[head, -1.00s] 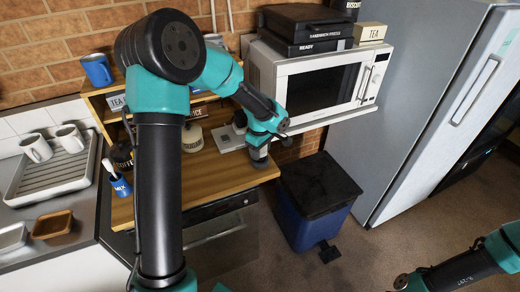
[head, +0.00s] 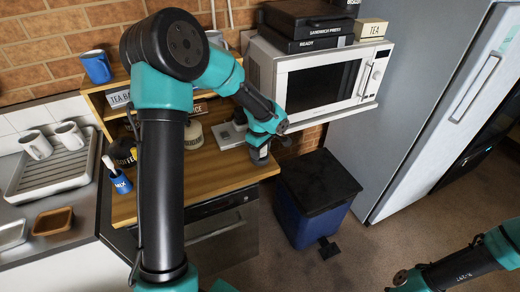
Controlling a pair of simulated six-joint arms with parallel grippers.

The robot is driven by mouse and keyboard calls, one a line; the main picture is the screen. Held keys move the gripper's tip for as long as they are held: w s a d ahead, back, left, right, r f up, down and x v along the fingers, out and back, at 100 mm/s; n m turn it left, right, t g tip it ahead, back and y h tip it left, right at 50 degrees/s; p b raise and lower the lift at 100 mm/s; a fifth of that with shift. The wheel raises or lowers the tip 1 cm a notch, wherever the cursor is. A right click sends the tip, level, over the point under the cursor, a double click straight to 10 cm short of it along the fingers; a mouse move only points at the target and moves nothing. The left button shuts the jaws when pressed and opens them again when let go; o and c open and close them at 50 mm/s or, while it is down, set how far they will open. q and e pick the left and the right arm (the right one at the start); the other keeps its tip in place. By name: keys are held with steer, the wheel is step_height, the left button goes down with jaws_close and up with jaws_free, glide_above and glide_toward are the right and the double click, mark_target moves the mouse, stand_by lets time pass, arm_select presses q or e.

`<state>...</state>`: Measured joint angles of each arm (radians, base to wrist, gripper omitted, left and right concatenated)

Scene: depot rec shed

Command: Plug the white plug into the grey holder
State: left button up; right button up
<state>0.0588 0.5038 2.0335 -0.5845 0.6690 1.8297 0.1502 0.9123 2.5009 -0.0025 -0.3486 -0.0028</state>
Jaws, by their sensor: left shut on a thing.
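My left gripper (head: 259,157) points down over the right end of the wooden bench top (head: 205,167), low and close to its surface. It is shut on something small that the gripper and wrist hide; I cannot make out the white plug. A pale grey, flat block (head: 229,136) lies on the bench just left of and behind the gripper, with a darker part on it. It may be the grey holder, but it is partly hidden by my wrist. My right arm shows at the lower right, and its gripper is out of view.
A white microwave (head: 325,82) stands right of the wrist, with a dark case (head: 300,28) on top. A blue bin (head: 313,205) with a black lid stands below. A blue brush pot (head: 119,182) and a canister (head: 193,134) are on the bench.

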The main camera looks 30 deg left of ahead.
arm_select(q)
steer(key=o, duration=1)
step_height(320, 180, up, 18)
steer(key=shift+f, duration=0.25)
stand_by(0.4)
